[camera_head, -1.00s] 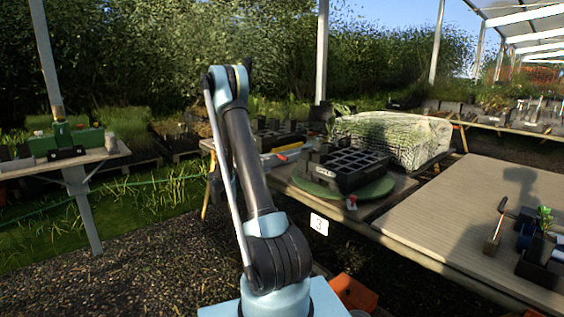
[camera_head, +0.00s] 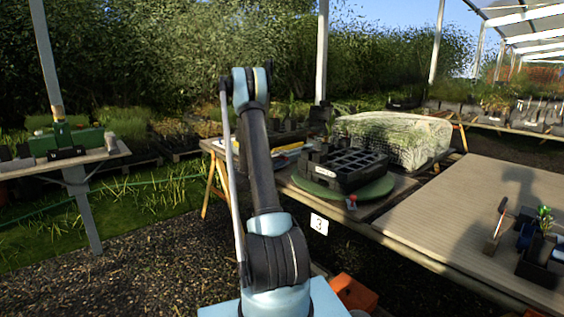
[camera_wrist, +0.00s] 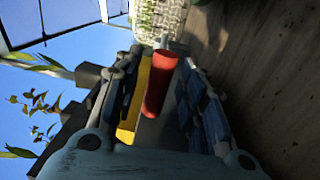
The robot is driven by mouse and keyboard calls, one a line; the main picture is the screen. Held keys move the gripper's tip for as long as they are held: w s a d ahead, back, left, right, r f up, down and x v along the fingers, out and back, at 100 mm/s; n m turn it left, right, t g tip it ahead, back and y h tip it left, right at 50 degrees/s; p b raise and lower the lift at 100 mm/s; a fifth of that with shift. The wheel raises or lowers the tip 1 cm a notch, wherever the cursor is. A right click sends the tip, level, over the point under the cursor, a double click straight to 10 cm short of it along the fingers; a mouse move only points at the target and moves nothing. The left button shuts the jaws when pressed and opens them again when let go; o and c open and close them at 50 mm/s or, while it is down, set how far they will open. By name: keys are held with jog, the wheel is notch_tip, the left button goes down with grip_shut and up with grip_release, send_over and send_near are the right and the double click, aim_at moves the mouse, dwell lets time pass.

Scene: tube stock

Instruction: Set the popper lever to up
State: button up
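In the wrist view a red cylindrical handle (camera_wrist: 160,85), which looks like the popper lever, lies between the two fingers of my gripper (camera_wrist: 162,68). A yellow part (camera_wrist: 134,104) shows behind the handle. In the head view my arm hides my gripper and the handle; a yellow and white item (camera_head: 287,152) shows just right of the arm on the far bench.
A black cell tray (camera_head: 345,168) stands on a green turntable (camera_head: 376,191), with a small red knob (camera_head: 351,201) at its front. The wooden table (camera_head: 450,215) at right is mostly clear. A green machine (camera_head: 68,140) sits on the left bench.

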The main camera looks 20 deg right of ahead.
grip_shut()
